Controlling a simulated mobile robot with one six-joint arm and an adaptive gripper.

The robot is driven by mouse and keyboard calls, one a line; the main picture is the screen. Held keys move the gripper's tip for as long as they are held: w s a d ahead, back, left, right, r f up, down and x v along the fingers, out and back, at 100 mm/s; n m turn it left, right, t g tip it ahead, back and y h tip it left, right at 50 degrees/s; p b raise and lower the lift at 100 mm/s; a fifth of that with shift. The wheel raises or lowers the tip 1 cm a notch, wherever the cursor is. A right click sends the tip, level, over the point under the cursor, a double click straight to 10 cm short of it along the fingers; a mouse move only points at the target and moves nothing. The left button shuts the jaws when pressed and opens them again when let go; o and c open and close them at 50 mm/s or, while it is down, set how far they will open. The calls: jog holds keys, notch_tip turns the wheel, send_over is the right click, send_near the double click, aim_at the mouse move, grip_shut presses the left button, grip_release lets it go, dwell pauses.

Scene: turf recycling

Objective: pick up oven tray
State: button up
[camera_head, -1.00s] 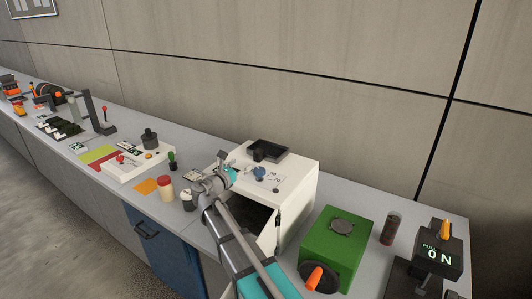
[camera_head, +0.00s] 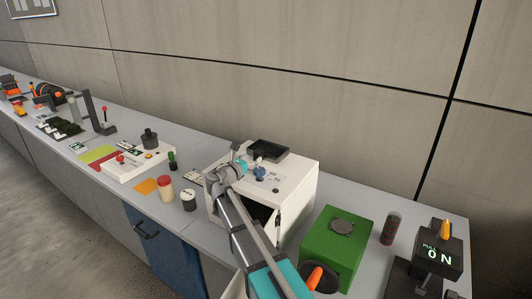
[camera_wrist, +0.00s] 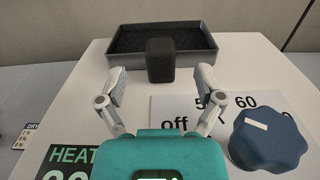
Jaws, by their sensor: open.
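The oven tray (camera_head: 268,150) is a dark, shallow rectangular pan lying on top of the white oven (camera_head: 302,185). In the wrist view the tray (camera_wrist: 126,60) lies ahead, with an upright black handle block (camera_wrist: 160,60) at the middle of its near side. My gripper (camera_wrist: 160,73) is open and empty above the oven top. Its two fingers stand apart to the left and right of the handle block in the picture, and I see no contact. In the head view my gripper (camera_head: 239,166) is just left of and in front of the tray.
A blue knob (camera_wrist: 267,137) stands on the oven top to the right of my gripper. The oven's front is open. A green box (camera_head: 335,245) stands right of the oven. White and red jars stand to its left. A wall runs behind.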

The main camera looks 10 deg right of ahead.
aim_at(258, 150)
jog(key=shift+x, duration=2.45)
grip_shut()
jog(key=shift+r, duration=0.15)
notch_tip(258, 150, up, 2)
jog(key=shift+r+p, duration=0.1)
jog(key=shift+p, duration=1.15)
jog(key=s+a+r+p, duration=0.3)
jog(key=s+r+p, duration=0.7)
jog(key=s, duration=0.3)
jog(key=shift+s+r, duration=0.25)
jog(key=shift+s, duration=0.1)
